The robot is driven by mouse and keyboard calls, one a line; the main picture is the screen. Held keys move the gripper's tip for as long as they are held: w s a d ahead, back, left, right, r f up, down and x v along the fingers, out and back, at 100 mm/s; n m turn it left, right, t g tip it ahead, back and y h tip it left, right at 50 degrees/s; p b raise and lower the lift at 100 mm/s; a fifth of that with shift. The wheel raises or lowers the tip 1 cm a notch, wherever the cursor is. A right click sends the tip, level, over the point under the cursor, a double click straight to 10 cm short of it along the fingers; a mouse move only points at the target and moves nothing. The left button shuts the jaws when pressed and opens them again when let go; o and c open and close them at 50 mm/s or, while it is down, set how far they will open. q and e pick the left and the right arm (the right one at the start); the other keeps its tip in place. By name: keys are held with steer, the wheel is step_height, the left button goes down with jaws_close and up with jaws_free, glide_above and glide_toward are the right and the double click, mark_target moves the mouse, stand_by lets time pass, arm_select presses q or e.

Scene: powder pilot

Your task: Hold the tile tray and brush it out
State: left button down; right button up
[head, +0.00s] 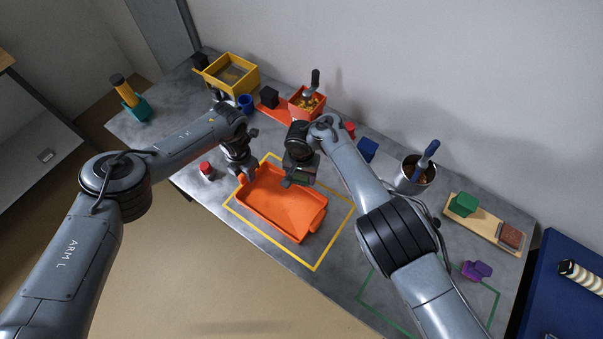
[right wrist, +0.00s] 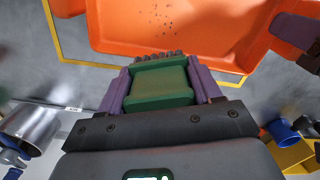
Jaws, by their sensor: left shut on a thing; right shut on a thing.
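The orange tile tray (head: 285,208) lies on the grey bench inside a yellow outline. In the right wrist view the tray (right wrist: 215,25) has dark specks (right wrist: 162,18) on its floor. My left gripper (head: 243,178) is shut on the tray's rim at its left end. My right gripper (head: 297,182) is shut on a green brush (right wrist: 160,85), held near the tray's back edge. The brush's dark bristles (right wrist: 158,56) point toward the tray; I cannot tell whether they touch it. In the head view the brush is mostly hidden by my gripper.
Behind stand a yellow box (head: 232,72), a blue cup (head: 245,103) and an orange bin with a scoop (head: 306,103). A metal pot (head: 413,176) stands right, near a wooden board (head: 480,225) with blocks. A purple object (head: 476,270) lies by a green outline. The bench in front is clear.

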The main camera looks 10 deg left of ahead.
mark_target(279, 215)
steer(key=shift+s+a+f+m, duration=0.2)
steer(key=shift+s+m, duration=0.1)
steer(key=shift+m, duration=0.1)
steer(key=shift+s+a+f+m, duration=0.15)
steer(key=shift+s+a+f, duration=0.05)
steer(key=shift+s+a, duration=0.3)
steer(key=shift+s+a+f+m, duration=0.15)
steer(key=shift+s+a, duration=0.2)
steer(key=shift+a, duration=0.15)
steer(key=shift+s+f, duration=0.1)
steer(key=shift+f, duration=2.1)
steer(key=shift+s+a+f, duration=0.15)
steer(key=shift+s+a, duration=0.45)
steer(key=shift+s, duration=0.6)
steer(key=shift+s+a+f, duration=0.15)
steer(key=shift+s+a, duration=0.45)
steer(key=shift+s, duration=0.55)
steer(key=shift+s+a+f, duration=0.15)
steer(key=shift+s+a, duration=0.45)
steer(key=shift+s, duration=0.6)
